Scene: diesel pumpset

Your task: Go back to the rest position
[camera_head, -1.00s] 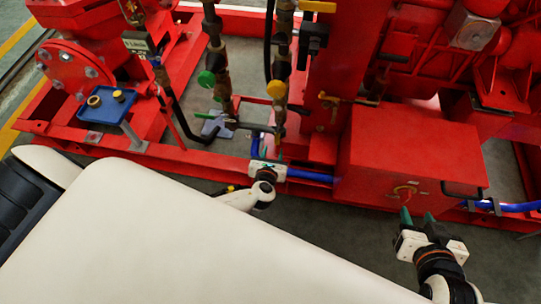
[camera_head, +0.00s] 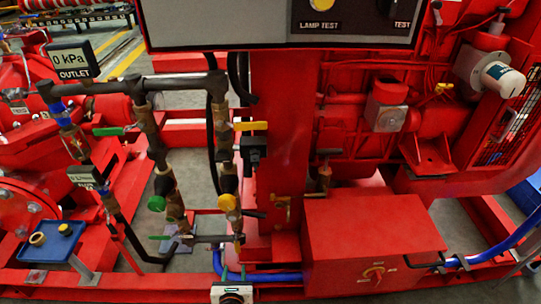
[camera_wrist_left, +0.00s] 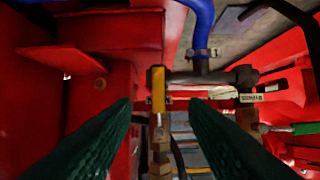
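My left gripper (camera_head: 234,271) shows at the bottom edge of the head view, in front of the red frame, with its two green fingers apart. In the left wrist view the fingers (camera_wrist_left: 160,104) are spread with nothing held between them. A yellow valve handle (camera_wrist_left: 158,89) on the pipework appears beyond the gap between them; no contact shows. My right gripper is out of view.
A red box (camera_head: 372,235) is to the right. A blue tray (camera_head: 52,243) with small rings is at left. A control panel (camera_head: 280,22) is above.

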